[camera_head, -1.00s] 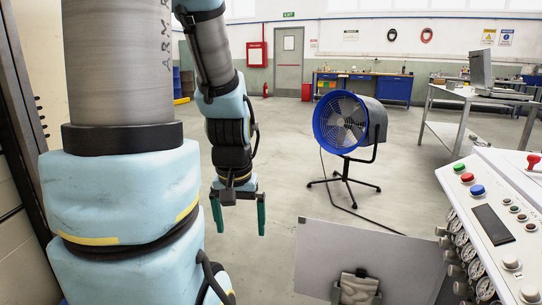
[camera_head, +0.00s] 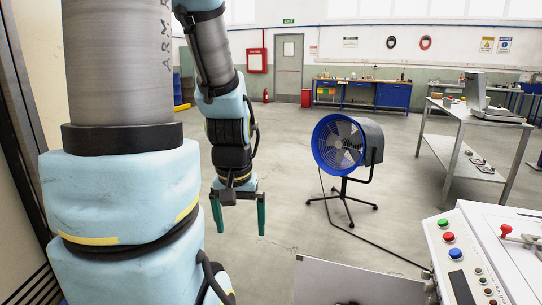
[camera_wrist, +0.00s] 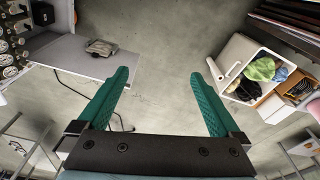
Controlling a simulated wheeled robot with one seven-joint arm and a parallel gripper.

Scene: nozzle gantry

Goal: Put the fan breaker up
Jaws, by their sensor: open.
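The blue drum fan (camera_head: 340,145) stands on a black stand on the floor in the middle of the head view, with a cable trailing to the right. A white console (camera_head: 500,255) at the lower right carries green, red and blue buttons and a red-knobbed handle (camera_head: 506,230). I cannot tell which part, if any, is the fan breaker. My gripper (camera_head: 238,215) hangs open and empty over the floor, left of the fan and apart from the console. Its green fingers (camera_wrist: 160,85) are spread in the wrist view.
A grey panel (camera_head: 345,283) lies in front of the console; it also shows in the wrist view (camera_wrist: 60,55), with a crumpled grey item on it. A metal table (camera_head: 470,120) stands at right. A white bin (camera_wrist: 235,55) holds cloths.

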